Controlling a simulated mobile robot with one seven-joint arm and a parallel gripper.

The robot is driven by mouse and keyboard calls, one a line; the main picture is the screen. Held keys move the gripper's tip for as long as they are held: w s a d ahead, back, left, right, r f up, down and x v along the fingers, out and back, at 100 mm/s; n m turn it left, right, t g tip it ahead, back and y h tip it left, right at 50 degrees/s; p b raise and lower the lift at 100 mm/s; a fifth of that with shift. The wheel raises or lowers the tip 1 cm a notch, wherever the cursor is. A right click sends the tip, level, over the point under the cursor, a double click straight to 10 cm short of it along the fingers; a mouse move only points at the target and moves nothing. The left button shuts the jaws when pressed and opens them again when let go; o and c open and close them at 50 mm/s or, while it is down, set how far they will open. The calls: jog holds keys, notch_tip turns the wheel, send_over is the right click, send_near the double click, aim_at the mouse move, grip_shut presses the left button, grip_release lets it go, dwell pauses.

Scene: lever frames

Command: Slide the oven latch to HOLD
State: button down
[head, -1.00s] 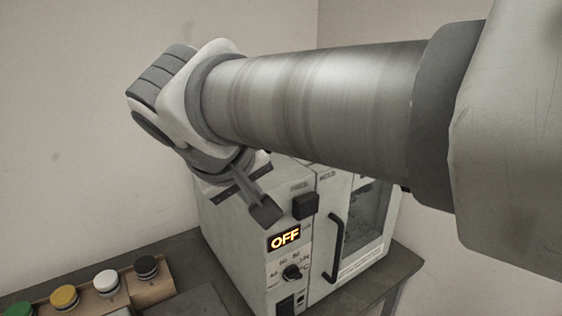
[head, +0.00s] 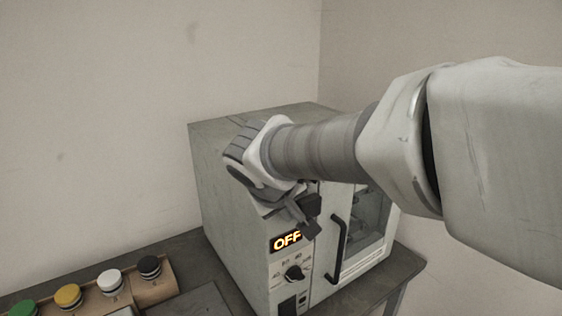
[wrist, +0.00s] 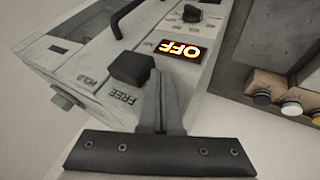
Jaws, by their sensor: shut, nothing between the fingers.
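The oven (head: 225,205) is a pale box on the table with a display (head: 287,241) reading OFF. Its latch is a black block (head: 313,204) on the upper front, also in the wrist view (wrist: 131,68). There the latch sits by the FREE label (wrist: 125,97), with the HOLD label (wrist: 88,81) further left. My gripper (wrist: 157,74) is shut and empty, its fingertips close beside the latch on the side away from HOLD. I cannot tell whether they touch. In the head view my gripper (head: 308,229) partly covers the latch area, and the labels are hidden.
A black door handle (head: 338,250) stands out right of the control panel, below the latch. A dial (head: 293,273) is under the display. A wooden rack (head: 150,284) with several coloured-cap jars stands left of the oven. A wall rises behind the oven.

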aim_at(309, 205)
jog(key=shift+w+d, duration=0.2)
jog(key=shift+d, duration=0.05)
jog(key=shift+w+d, duration=0.55)
jog(key=shift+d, duration=0.3)
jog(key=shift+w+d, duration=0.55)
jog(key=shift+d, duration=0.3)
